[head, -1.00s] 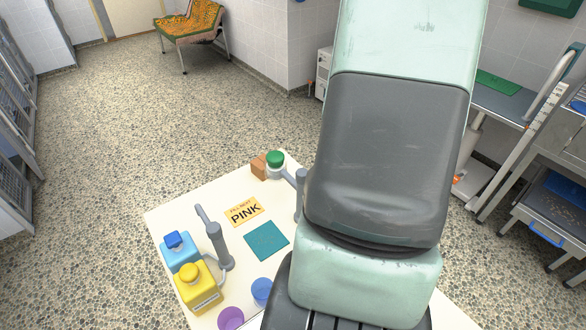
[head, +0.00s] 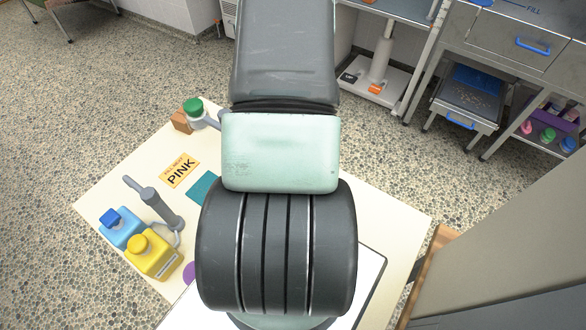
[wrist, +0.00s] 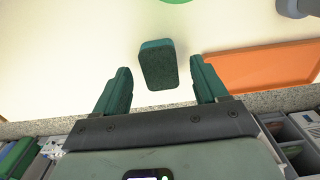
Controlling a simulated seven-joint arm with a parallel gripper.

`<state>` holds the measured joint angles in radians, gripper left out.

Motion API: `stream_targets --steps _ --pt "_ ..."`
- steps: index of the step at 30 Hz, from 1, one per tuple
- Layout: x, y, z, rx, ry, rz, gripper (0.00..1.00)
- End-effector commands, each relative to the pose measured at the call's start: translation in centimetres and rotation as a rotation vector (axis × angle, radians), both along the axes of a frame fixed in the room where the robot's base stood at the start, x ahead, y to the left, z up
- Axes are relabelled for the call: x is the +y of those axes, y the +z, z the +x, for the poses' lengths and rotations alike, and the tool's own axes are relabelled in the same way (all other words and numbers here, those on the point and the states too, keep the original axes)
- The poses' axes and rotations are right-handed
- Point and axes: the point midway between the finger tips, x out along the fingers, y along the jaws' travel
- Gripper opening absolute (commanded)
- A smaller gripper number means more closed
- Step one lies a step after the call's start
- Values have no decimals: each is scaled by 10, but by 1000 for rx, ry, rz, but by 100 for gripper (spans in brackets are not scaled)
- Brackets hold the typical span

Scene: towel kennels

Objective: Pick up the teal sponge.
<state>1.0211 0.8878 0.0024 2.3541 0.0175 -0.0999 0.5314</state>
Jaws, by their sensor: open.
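The teal sponge (wrist: 158,64) is a small dark teal block with rounded corners. In the wrist view it lies over the cream tabletop, framed between my two fingertips. My gripper (wrist: 160,68) is open, with a visible gap on each side of the sponge. The fingers do not appear to touch it. I cannot tell how far the sponge is below the fingertips. In the head view my arm covers the middle of the table, and neither the gripper nor the sponge can be made out there.
An orange flat piece (wrist: 265,68) lies just right of the right finger. In the head view, a flat teal square (head: 203,187), a PINK card (head: 181,171), a yellow bottle (head: 151,258), a blue bottle (head: 121,229) and a green-capped jar (head: 194,112) stand or lie on the cream table (head: 100,197).

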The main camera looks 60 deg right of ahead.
Motion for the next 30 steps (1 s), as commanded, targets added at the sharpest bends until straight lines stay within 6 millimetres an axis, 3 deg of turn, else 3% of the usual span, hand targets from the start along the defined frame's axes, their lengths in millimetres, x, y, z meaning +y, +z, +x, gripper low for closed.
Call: stream_targets --steps 4,12,24,29,30 --pt "0 -15 0 0 0 0 72" --pt "0 -17 0 0 0 -1 72" --pt "0 -17 0 0 1 0 13" --pt "0 -17 0 0 1 0 12" --pt "0 -17 0 0 1 0 7"
